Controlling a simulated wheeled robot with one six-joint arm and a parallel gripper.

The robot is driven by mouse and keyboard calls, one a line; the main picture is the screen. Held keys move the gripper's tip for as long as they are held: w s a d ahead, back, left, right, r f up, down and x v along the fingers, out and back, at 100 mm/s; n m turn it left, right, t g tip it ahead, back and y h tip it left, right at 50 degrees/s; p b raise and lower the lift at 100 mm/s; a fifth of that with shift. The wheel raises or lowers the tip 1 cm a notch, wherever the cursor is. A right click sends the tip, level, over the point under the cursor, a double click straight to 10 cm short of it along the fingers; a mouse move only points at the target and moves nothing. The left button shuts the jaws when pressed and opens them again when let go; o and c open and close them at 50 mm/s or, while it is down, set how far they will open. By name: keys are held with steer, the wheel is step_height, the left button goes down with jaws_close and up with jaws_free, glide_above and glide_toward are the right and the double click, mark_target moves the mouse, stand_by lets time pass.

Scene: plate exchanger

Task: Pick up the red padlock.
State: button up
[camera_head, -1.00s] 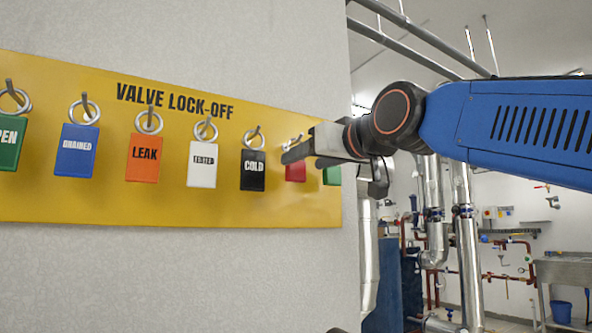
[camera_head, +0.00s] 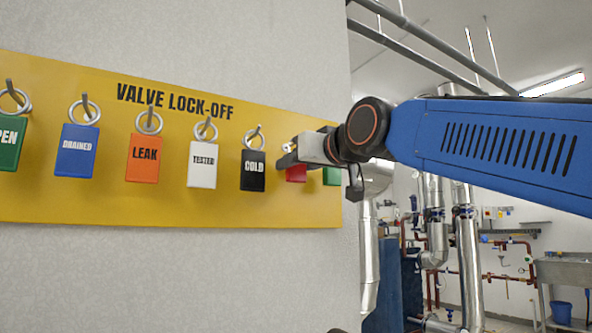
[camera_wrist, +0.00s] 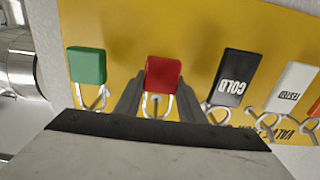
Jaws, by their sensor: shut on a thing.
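The red padlock (camera_head: 296,174) is at the right part of the yellow lock-off board, between the black COLD padlock and a green one. My gripper (camera_head: 286,160) is at it in the head view and hides its upper part and shackle. In the wrist view the red padlock (camera_wrist: 163,73) appears upside down, with its shackle between my two fingers (camera_wrist: 158,100). The fingers are shut on the padlock near where the body meets the shackle. The shackle is still around its hook on the board.
The black COLD padlock (camera_head: 253,170) hangs close on the left, and a green padlock (camera_wrist: 87,66) close on the other side. White, orange and blue padlocks hang farther left on the yellow board (camera_head: 120,207). Pipes (camera_head: 467,265) stand beyond the wall's edge.

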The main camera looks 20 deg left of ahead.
steer(key=shift+r, duration=1.8)
steer(key=v, duration=1.8)
steer(key=f+x, duration=0.1)
steer(key=x, duration=1.2)
steer(key=shift+a+f, duration=0.2)
steer(key=shift+f, duration=0.05)
stand_by(2.8)
